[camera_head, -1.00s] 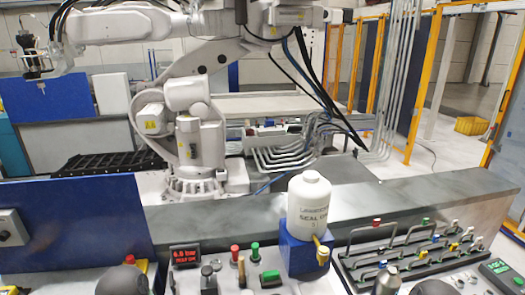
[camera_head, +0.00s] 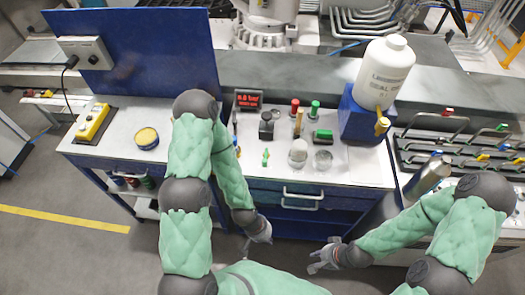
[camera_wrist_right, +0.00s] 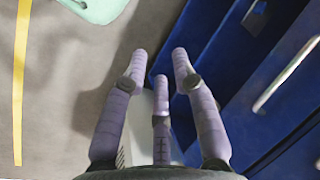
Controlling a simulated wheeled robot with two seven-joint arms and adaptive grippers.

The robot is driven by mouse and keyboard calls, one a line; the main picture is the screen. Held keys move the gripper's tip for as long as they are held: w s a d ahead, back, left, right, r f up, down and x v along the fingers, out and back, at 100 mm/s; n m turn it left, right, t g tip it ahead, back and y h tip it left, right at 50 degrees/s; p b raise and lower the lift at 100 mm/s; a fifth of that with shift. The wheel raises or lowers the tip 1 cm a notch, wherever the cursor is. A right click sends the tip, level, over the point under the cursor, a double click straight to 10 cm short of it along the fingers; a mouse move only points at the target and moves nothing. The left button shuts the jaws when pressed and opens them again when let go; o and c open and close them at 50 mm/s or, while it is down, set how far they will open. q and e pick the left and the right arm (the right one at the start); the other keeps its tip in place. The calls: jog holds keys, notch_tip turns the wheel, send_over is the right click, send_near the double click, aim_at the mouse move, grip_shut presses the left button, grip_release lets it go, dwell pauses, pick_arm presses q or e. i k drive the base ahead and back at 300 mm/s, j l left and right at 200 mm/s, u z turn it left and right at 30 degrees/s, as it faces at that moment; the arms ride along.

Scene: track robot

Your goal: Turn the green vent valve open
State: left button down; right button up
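Several green parts stand on the white bench top (camera_head: 215,165) in the head view. One is a small green handle (camera_head: 265,157) near the front; another is a green-topped post (camera_head: 315,108) beside a red-topped post (camera_head: 295,106). A green block (camera_head: 323,135) lies in front of them. I cannot tell for certain which is the vent valve. My left gripper (camera_head: 250,247) hangs below the bench's front edge, apart from these parts; its fingers are too small to read. My right gripper (camera_head: 314,262) is also low in front of the drawers. In the right wrist view its fingers (camera_wrist_right: 158,66) are spread and empty.
A white bottle (camera_head: 383,72) stands on a blue block (camera_head: 358,122) with a brass tap (camera_head: 382,125). A yellow-lidded tin (camera_head: 147,138) and yellow control box (camera_head: 92,122) are left. Drawer handles (camera_head: 302,194) protrude in front.

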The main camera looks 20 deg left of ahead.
aim_at(264, 160)
jog(key=u, duration=0.45)
jog(key=l+u, duration=0.15)
jog(key=u, duration=0.8)
jog(key=l+u, duration=0.1)
jog(key=u, duration=0.4)
jog(key=l+u, duration=0.25)
jog(key=l, duration=0.1)
